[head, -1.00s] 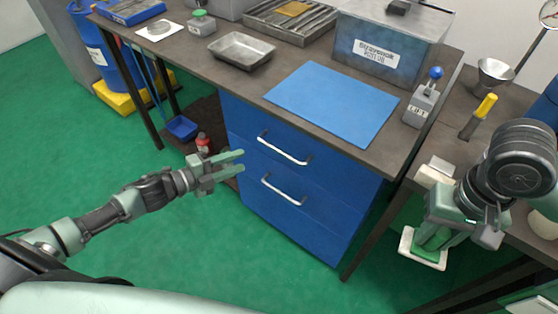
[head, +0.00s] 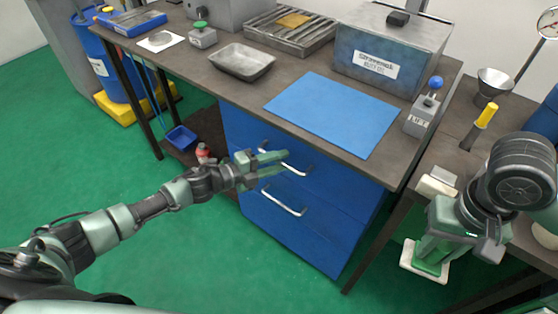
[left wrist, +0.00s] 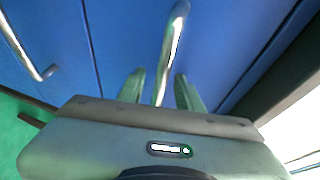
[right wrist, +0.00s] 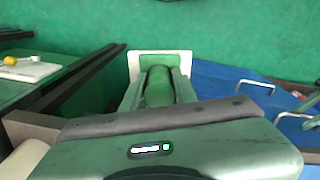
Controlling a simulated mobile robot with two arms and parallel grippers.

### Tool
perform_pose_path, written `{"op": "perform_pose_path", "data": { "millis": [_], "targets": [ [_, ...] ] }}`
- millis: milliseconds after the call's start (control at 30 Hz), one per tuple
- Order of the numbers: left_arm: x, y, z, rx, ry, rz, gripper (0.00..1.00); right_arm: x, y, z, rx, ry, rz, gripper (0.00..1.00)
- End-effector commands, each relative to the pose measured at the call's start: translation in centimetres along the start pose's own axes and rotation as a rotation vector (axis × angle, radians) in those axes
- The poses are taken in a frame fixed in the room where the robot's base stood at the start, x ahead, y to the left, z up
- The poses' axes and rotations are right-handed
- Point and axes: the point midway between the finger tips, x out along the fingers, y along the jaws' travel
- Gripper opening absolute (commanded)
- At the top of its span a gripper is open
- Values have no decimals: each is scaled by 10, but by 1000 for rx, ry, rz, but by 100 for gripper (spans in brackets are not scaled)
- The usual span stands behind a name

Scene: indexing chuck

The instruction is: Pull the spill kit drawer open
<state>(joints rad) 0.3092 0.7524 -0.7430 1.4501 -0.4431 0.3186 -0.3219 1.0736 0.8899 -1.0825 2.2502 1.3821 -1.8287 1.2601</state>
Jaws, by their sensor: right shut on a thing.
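The blue cabinet (head: 330,240) under the bench has two drawers, each with a silver bar handle; no drawer label is readable. My left gripper (head: 284,162) is at the upper handle (head: 299,171), fingers apart. In the left wrist view the upper handle (left wrist: 170,45) passes between the open fingers (left wrist: 160,88); I cannot tell whether they touch it. The lower handle (head: 284,202) is free. Both drawers look closed. My right gripper (right wrist: 160,78) is shut on a green and white thing (right wrist: 158,90), held beside the right bench.
A blue mat (head: 330,112), metal tray (head: 242,62), lidded grey box (head: 385,60) and lift switch block (head: 422,110) stand on the bench top. A red bottle (head: 203,152) and blue bin (head: 180,138) are below at left. Green floor in front of the cabinet is clear.

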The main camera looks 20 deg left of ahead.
Motion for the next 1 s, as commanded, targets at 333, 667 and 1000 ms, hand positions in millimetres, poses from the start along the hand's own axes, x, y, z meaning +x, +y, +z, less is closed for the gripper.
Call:
{"op": "perform_pose_path", "data": {
  "millis": [333, 667, 1000],
  "targets": [
    [4, 0, 0, 0, 0, -1, 30, 0, 0, 0, 0, 0, 0, 0],
    [3, 0, 0, 0, 0, 0, 0, 0, 0, 0, 0, 0, 0, 0],
    [3, 0, 0, -1, 0, 0, 0, 0, 0, 0, 0, 0, 0, 0]
  ]
}}
